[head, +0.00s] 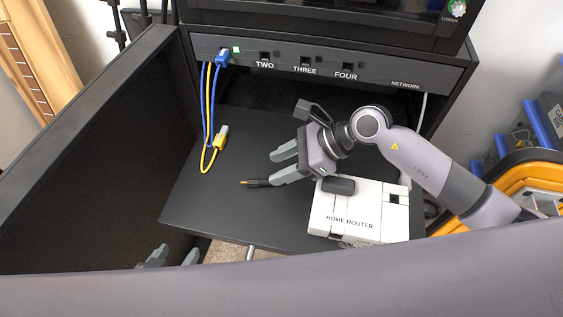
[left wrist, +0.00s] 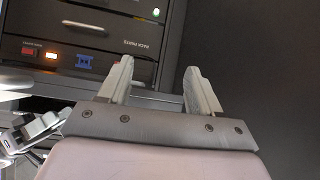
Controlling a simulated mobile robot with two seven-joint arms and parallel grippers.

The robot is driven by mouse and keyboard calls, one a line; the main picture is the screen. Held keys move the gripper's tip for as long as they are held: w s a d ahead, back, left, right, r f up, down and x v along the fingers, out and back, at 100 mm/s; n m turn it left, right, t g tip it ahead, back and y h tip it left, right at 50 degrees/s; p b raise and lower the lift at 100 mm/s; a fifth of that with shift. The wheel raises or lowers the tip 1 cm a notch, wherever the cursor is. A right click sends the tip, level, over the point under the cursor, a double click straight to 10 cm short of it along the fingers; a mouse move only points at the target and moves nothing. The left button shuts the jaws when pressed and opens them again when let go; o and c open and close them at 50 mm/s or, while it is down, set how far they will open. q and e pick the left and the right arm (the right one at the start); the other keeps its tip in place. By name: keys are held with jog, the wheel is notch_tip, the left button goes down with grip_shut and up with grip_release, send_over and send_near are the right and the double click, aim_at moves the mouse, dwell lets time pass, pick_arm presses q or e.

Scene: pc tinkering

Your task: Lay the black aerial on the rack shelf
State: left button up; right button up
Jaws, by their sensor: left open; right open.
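The black aerial (head: 257,183) shows as a short dark rod with a gold tip, over the black rack shelf (head: 210,195). Its right end passes out of sight at the lower finger of my right gripper (head: 272,168). That gripper is open, its fingers pointing left above the shelf. A rounded black piece (head: 338,186) shows over the router's top edge; I cannot tell whether it belongs to the aerial. My left gripper (head: 172,254) is open and low at the front left, below the shelf edge. The left wrist view shows its two fingers (left wrist: 158,88) apart and empty.
The white home router (head: 348,222) stands at the shelf's front right. A yellow cable with a loose plug (head: 221,140) hangs onto the shelf's left side; a blue plug (head: 223,58) sits in the network panel (head: 375,77). The cabinet door (head: 95,150) stands at the left.

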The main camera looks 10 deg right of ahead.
jog(key=shift+p+v, duration=0.4)
jog(key=shift+v, duration=1.25)
jog(key=shift+d+f, duration=0.1)
jog(key=shift+f, duration=0.05)
jog(key=v, duration=0.7)
jog(key=shift+s, duration=0.1)
dwell(0.4)
